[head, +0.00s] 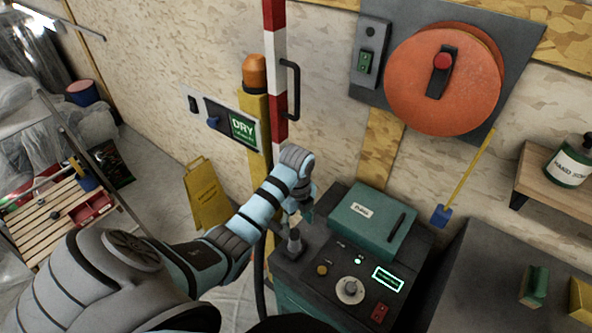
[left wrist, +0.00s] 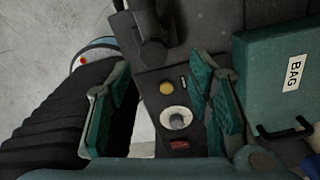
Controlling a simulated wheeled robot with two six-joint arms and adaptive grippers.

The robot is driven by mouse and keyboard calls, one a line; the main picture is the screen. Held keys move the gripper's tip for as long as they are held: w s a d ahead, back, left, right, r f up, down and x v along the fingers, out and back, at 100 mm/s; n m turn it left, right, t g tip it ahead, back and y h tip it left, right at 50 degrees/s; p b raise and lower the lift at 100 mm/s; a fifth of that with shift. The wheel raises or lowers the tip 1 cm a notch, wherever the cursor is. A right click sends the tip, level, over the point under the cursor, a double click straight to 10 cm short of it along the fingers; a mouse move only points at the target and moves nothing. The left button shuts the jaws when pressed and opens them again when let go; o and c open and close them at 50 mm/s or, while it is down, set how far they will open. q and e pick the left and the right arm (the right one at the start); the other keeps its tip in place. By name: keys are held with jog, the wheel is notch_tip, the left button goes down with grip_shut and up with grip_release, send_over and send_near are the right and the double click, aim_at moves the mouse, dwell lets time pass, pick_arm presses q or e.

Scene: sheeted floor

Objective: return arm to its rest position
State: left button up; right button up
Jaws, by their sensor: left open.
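My left arm (head: 262,203) reaches out from the lower left across the head view and bends down over a dark machine. My left gripper (head: 304,208) is at its end, small and partly hidden by the wrist, near a dark upright lever (head: 294,243). In the left wrist view the gripper (left wrist: 163,105) has its two teal fingers spread wide with nothing between them. Behind the gap is the control panel (left wrist: 150,95), with a yellow button (left wrist: 166,88), a pale round dial (left wrist: 178,118) and a red switch (left wrist: 180,145). My right gripper is not in view.
A teal case (head: 370,222) sits on the machine right of the gripper. A red-and-white post (head: 272,60) with a black handle stands behind. An orange disc (head: 445,85) is on the wall. A yellow sign (head: 206,195) and a pallet (head: 45,215) are left.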

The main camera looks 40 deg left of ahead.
pick_arm(q)
jog(key=shift+r, duration=0.5)
